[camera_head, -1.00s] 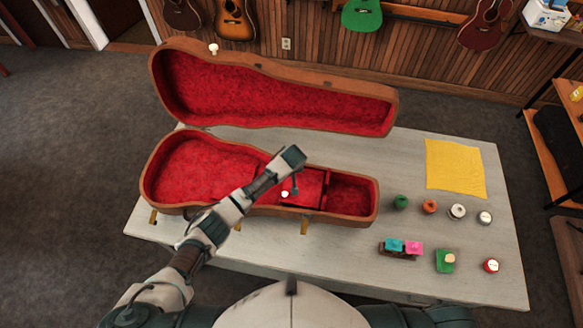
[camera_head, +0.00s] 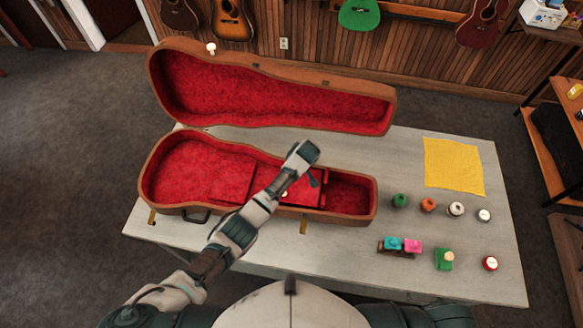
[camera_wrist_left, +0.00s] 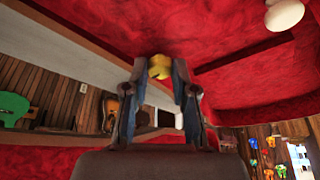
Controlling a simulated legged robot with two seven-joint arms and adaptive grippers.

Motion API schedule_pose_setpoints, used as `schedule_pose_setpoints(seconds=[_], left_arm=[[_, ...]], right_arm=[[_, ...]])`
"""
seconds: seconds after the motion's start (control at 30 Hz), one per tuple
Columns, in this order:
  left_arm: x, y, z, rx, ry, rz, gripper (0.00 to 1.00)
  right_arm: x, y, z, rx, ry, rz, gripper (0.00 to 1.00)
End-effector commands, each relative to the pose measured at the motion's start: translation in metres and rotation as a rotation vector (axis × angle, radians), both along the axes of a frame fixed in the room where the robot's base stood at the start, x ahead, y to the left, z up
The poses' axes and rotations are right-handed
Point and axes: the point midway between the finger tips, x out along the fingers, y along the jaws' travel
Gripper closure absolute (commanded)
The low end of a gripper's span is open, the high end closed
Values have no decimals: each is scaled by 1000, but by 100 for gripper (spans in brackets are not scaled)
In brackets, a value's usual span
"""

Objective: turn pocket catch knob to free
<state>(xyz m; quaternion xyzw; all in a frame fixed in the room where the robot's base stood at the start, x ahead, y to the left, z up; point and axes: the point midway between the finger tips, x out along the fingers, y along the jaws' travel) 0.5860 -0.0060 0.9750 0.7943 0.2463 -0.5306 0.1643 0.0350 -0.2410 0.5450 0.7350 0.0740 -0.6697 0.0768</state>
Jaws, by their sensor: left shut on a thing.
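The open instrument case (camera_head: 150,190) lies on the table, its red-lined pocket lid (camera_head: 303,192) in the lower half. A white knob (camera_head: 284,194) on that lid is mostly hidden by my left arm; it shows in the left wrist view (camera_wrist_left: 284,14). My left gripper (camera_head: 315,180) reaches over the pocket's right part. In the left wrist view, my left gripper's fingers (camera_wrist_left: 160,78) are closed around a small yellow knob (camera_wrist_left: 160,66), the pocket catch knob, against the red lining. The head view hides this knob. My right gripper is out of view.
The raised case lid (camera_head: 270,95) stands behind. To the right on the table (camera_head: 340,275) are a yellow cloth (camera_head: 453,166), several small round pots (camera_head: 456,209), a holder with blue and pink blocks (camera_head: 397,249), and a green block (camera_head: 444,260).

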Motion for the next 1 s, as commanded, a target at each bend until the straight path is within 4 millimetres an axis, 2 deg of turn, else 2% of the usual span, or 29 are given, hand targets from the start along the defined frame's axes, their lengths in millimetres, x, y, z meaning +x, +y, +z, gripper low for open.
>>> schedule_pose_setpoints(seconds=[0.37, 0.4, 0.5, 0.83, 1.0], left_arm=[[-2, -1, -3, -3, 8, 3, 100], [-2, -1, -3, -3, 8, 3, 69], [-2, -1, -3, -2, 6, 3, 48], [-2, -1, 2, -3, 2, 3, 48], [-8, -7, 24, -5, -1, 0, 48]], right_arm=[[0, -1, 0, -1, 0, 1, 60], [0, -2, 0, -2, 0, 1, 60], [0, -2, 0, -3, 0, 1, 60], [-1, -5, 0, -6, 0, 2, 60], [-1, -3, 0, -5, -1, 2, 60]])
